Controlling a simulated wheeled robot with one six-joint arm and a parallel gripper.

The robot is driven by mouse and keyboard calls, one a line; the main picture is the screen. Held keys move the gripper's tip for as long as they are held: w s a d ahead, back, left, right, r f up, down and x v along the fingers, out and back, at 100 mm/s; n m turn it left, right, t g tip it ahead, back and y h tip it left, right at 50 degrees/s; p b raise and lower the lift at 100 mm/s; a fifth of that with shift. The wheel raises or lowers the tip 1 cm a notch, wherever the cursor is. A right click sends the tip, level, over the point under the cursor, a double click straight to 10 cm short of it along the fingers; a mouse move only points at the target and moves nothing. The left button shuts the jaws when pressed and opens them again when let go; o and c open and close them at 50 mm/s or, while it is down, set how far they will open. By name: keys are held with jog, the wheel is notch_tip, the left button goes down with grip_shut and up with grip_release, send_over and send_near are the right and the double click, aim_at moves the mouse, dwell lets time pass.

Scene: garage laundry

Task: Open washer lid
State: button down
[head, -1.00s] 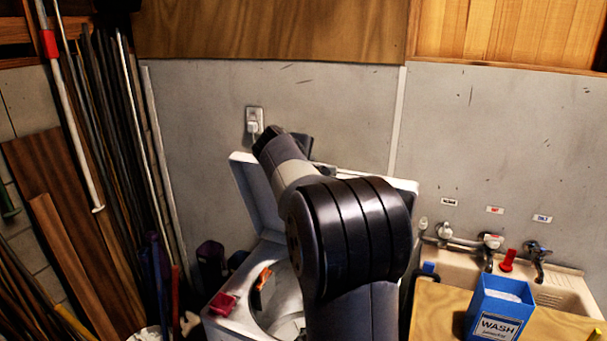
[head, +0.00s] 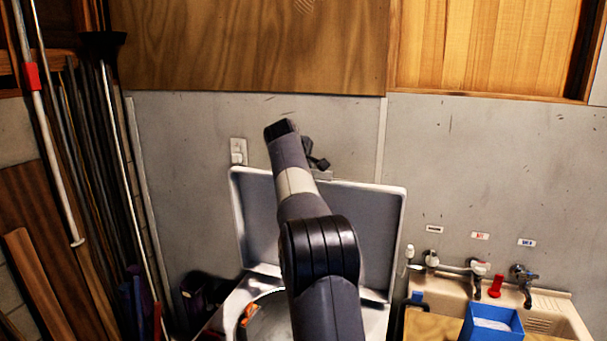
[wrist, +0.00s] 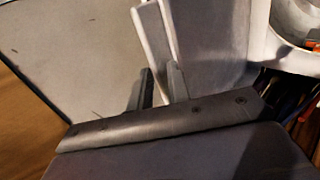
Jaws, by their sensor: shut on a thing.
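The washer lid (head: 368,235) stands raised, nearly upright in front of the grey wall. Its grey inner face and pale rim face me, and my arm covers its middle. The washer (head: 376,322) is below it, with its round tub opening partly in view. My gripper (head: 318,168) is at the top edge of the lid, mostly hidden behind my wrist. In the wrist view, my gripper's two dark fingers (wrist: 159,88) are shut on the edge of the lid (wrist: 212,45).
Long poles and boards (head: 75,170) lean at the left. A sink (head: 560,310) with taps stands at the right, with a blue box (head: 492,322) on a wooden board in front. A wall outlet (head: 238,151) is left of my arm. Wooden cabinets (head: 250,45) hang above.

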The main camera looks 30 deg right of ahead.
jog(key=shift+w+d, duration=0.25)
jog(key=shift+d, duration=0.1)
dwell(0.3)
jog(key=c, duration=1.5)
grip_release()
jog(key=b+v, duration=0.2)
jog(key=v, duration=0.8)
jog(key=shift+s+a+r, duration=0.2)
jog(key=shift+r, duration=0.05)
jog(key=shift+d, duration=0.1)
